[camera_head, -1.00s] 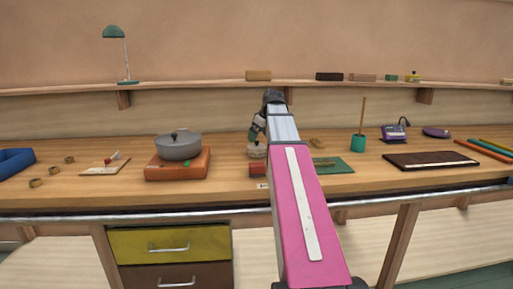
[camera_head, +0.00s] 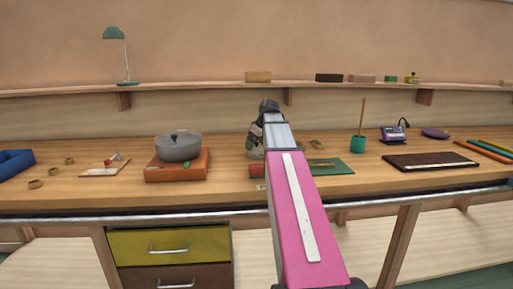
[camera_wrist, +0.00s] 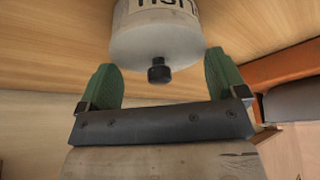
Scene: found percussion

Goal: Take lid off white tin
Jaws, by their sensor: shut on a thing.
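The white tin (camera_wrist: 168,18) is at the top of the wrist view, with part of a dark-lettered label showing. Its pale round lid (camera_wrist: 150,46) faces my gripper and has a small black knob (camera_wrist: 159,70) in its middle. The lid looks level with the tin top; I cannot see a gap. In the head view my arm mostly hides the tin and gripper.
A grey pot (camera_head: 178,147) stands on an orange box (camera_head: 178,167) left of my arm. A green mat (camera_head: 333,167) and a teal cup (camera_head: 358,144) are to the right, with a dark board (camera_head: 431,161) beyond. A shelf (camera_head: 200,88) runs behind.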

